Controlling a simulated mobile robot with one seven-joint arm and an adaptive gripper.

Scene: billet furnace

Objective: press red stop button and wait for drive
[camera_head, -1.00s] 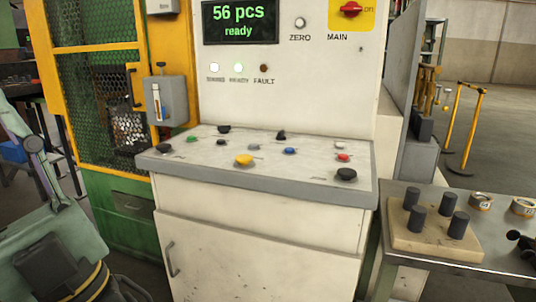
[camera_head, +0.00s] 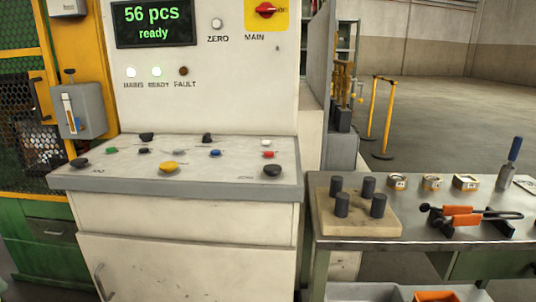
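The red button (camera_head: 268,155) is on the right part of the sloped top of the control console (camera_head: 130,177), just below a white button (camera_head: 266,142). A black knob (camera_head: 272,171) is in front of it. The display (camera_head: 154,23) above reads "56 pcs ready". The MAINS lamp (camera_head: 131,72) and READY lamp (camera_head: 157,71) are lit; the FAULT lamp (camera_head: 183,71) is dark. My gripper is not in view.
A side table (camera_head: 425,244) stands right of the console. It holds a wooden block (camera_head: 330,222) with dark cylinders, metal rings, an orange-handled tool (camera_head: 462,215) and a blue-handled tool (camera_head: 511,160). A yellow barrier (camera_head: 371,120) stands behind. Open floor lies at the back right.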

